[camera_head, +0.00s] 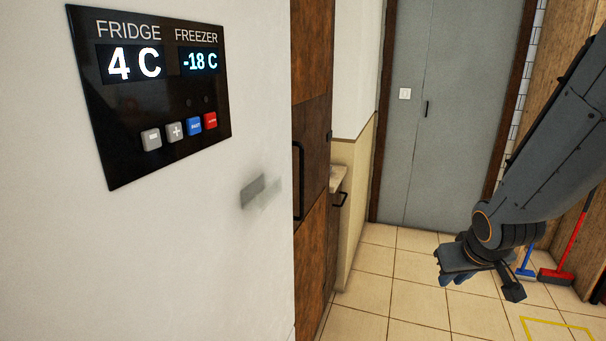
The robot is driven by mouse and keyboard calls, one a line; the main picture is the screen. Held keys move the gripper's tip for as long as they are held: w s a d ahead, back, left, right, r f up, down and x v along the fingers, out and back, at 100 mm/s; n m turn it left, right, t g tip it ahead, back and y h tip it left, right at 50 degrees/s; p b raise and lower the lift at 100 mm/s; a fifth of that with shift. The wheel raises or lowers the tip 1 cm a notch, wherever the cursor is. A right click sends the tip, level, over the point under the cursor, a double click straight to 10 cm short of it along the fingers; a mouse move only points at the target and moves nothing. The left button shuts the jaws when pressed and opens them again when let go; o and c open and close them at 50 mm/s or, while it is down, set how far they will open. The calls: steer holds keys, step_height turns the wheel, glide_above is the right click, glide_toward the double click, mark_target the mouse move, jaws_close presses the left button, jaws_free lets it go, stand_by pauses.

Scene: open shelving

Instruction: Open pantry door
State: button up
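A tall brown wooden door (313,148) with a long black vertical handle (298,181) stands just right of the white fridge, seen at a steep angle and shut. A grey double door (448,110) with a small dark handle (426,109) is in the back wall, also shut. No label shows which of them is the pantry door. My gripper (484,286) hangs at the lower right over the tiled floor, in front of the grey door. Its fingers are apart with nothing between them, and it touches neither door.
The white fridge (150,260) with its black display panel (150,90) fills the left side close by. A low counter (338,178) juts out beyond the brown door. Blue and red brushes (556,276) stand at the right. Tiled floor (385,300) is clear in the middle.

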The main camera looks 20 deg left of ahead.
steer(key=w+a+r+n+t+y+p, duration=0.2)
steer(key=w+a+r+n+y, duration=0.15)
steer(key=w+a, duration=0.35)
steer(key=w+a+r+n+t+y+p, duration=0.25)
steer(key=w+a+r+y, duration=0.25)
steer(key=a, duration=0.5)
steer(key=s+a+r+n+g+y+p, duration=0.1)
steer(key=a+r+n+y, duration=0.1)
steer(key=a, duration=0.4)
steer(key=s+a+r+n+g+y+p, duration=0.1)
steer(key=s+a+r+g+y+p, duration=0.1)
steer(key=a, duration=0.4)
steer(key=s+a+r+n+g+y+p, duration=0.1)
steer(key=a+r+n+g+y+p, duration=0.1)
steer(key=a+y, duration=0.2)
steer(key=shift+s+a+r+n+g+y, duration=0.1)
steer(key=shift+s+a, duration=0.05)
steer(key=shift+a, duration=0.4)
steer(key=shift+s+a+r+n+g+y, duration=0.1)
steer(key=shift+a+r+y, duration=0.05)
steer(key=shift+a, duration=0.35)
steer(key=shift+s+a+r+n+g+y, duration=0.1)
steer(key=shift+s+a, duration=0.05)
steer(key=shift+a, duration=0.4)
jaws_close()
